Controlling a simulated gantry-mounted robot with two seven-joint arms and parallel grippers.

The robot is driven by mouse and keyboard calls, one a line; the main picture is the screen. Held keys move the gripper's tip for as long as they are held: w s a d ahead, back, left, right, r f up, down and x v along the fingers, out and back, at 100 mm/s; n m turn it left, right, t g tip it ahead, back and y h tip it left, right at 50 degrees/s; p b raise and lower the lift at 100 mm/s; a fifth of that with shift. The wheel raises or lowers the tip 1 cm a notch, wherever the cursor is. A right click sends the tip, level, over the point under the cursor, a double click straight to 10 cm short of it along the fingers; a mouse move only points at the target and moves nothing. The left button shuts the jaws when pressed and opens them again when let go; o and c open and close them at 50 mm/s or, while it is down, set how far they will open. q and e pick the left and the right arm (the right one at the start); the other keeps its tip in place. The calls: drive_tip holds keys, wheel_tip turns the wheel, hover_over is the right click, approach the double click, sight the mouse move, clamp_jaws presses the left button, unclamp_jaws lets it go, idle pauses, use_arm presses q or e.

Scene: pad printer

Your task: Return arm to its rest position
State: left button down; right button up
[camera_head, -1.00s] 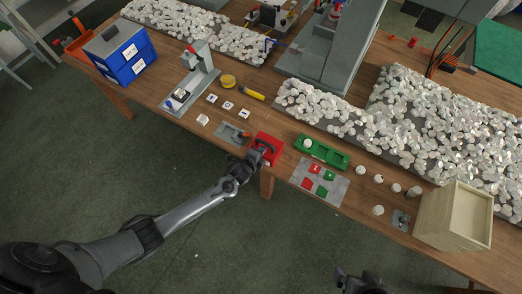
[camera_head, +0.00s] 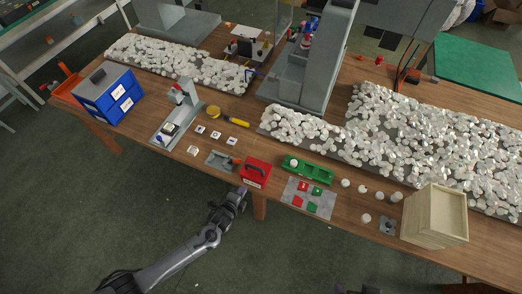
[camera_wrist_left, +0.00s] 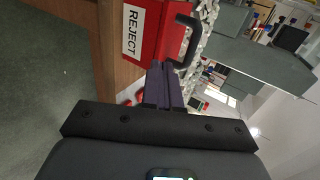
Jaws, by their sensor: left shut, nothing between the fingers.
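My left gripper (camera_head: 238,192) is in front of the table's front edge, below and apart from the red box (camera_head: 256,172). It is shut and empty. In the left wrist view the shut fingers (camera_wrist_left: 164,85) point toward the red box (camera_wrist_left: 158,30), which has a dark handle and a white REJECT label. My left arm comes up from the bottom of the head view. A dark part at the bottom edge of the head view may belong to my right arm; its fingers cannot be made out.
The wooden table (camera_head: 330,232) holds a green tray (camera_head: 308,168), a grey mat (camera_head: 290,198) with red and green squares, a wooden box (camera_head: 434,216), blue bins (camera_head: 106,98) and heaps of white pieces (camera_head: 430,140). The floor (camera_head: 130,210) in front is clear.

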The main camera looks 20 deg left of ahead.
use_arm(q)
drive_tip(key=s+d+r+n+g+p, duration=0.1)
drive_tip(key=s+d+r+n+p, duration=0.2)
drive_tip(key=s, duration=0.7)
drive_tip(key=s+a+r+n+g+p, duration=0.1)
drive_tip(key=s+r+n, duration=0.3)
drive_tip(key=r, duration=0.5)
drive_tip(key=s+a+r+n+g+p, duration=0.1)
drive_tip(key=s+r+n+g+p, duration=0.1)
drive_tip(key=r, duration=0.7)
drive_tip(key=s+r+n+g+p, duration=0.2)
drive_tip(key=s+r+n+g, duration=0.2)
drive_tip(key=s+r+n, duration=0.3)
drive_tip(key=shift+a+r, duration=0.4)
drive_tip(key=shift+r, duration=1.2)
